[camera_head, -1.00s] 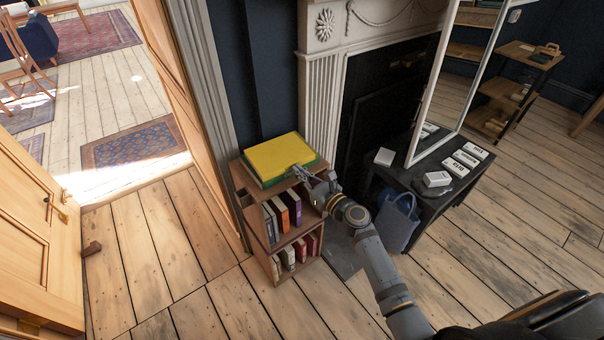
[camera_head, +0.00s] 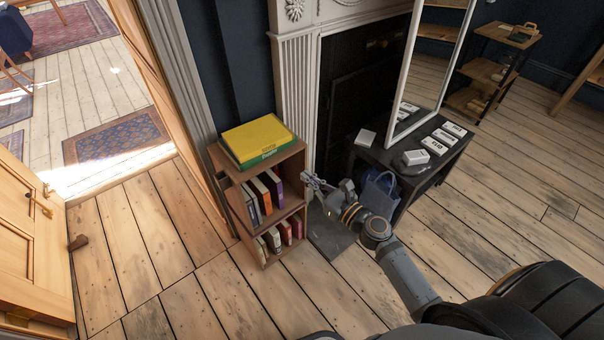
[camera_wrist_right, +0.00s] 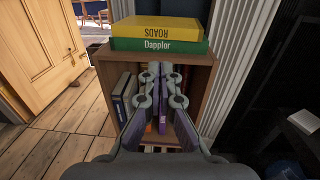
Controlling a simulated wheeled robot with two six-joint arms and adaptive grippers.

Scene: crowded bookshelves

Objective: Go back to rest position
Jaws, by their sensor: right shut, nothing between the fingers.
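My right gripper (camera_head: 309,180) is shut and empty, just right of the small wooden bookshelf (camera_head: 292,158) in the head view. In the right wrist view the shut gripper (camera_wrist_right: 162,70) points at the shelf's upper compartment and hides part of the books in it. A yellow book (camera_head: 257,134) lies on a green book (camera_head: 262,157) on top of the shelf; in the wrist view they read "ROADS" and "Dapplor". My left gripper does not show in either view now.
Several books stand in the shelf's two compartments. A wooden door (camera_head: 30,240) stands at left. The wooden floor (camera_head: 160,260) in front is clear.

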